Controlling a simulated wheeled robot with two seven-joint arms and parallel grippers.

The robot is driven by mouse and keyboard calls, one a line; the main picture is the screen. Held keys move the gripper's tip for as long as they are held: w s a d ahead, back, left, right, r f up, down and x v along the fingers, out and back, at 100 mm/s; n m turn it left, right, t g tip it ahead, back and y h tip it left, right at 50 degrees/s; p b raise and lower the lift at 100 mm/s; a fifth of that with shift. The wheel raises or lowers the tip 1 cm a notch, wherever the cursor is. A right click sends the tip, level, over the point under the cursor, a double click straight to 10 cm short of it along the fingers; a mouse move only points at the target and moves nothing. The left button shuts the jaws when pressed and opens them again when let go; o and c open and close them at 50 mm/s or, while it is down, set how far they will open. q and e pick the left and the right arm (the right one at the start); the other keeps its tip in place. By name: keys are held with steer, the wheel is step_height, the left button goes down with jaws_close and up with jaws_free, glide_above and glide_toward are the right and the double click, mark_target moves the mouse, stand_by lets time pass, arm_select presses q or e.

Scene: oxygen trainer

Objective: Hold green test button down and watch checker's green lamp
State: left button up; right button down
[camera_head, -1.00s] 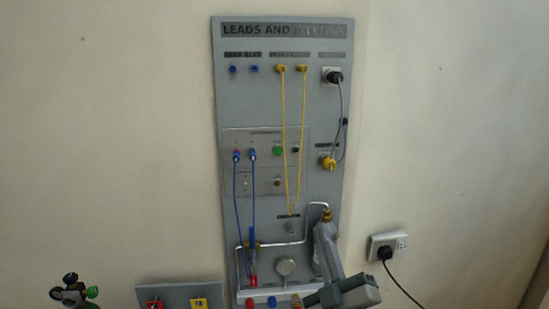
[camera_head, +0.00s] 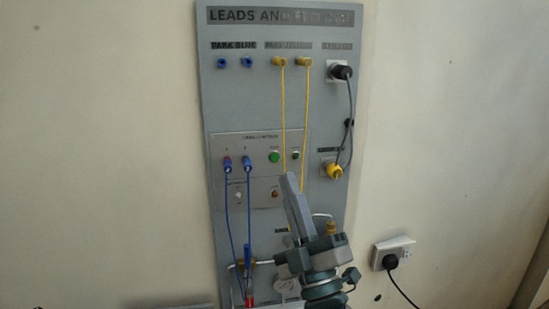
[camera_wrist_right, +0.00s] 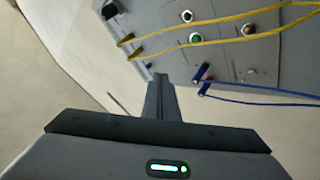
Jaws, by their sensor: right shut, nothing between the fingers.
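The green test button (camera_head: 274,156) is on the checker panel (camera_head: 224,148) in the middle of the grey board. It also shows in the right wrist view (camera_wrist_right: 195,38). A small dark round fitting (camera_head: 295,155) sits to its right; I cannot tell whether it is the green lamp, and it shows no glow. My right gripper (camera_head: 290,179) is shut and empty, pointing up the board. Its tips appear just below the button in the head view, seemingly apart from it. In the right wrist view its fingers (camera_wrist_right: 160,82) point toward the panel. My left gripper is not in view.
Two blue leads (camera_head: 229,205) hang from the panel's left sockets. Two yellow leads (camera_head: 305,110) run down from the top, close to the button and gripper. A black plug (camera_head: 341,72) is at upper right. A wall socket (camera_head: 393,250) stands right of the board.

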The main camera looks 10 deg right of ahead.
steer(key=shift+w, duration=0.25)
steer(key=shift+w+b, duration=1.25)
steer(key=shift+w, duration=2.95)
steer(key=shift+w, duration=0.75)
steer(key=shift+s, duration=0.2)
stand_by(0.4)
steer(key=shift+s, duration=0.6)
steer(key=shift+s+p, duration=0.85)
steer(key=shift+s, duration=1.65)
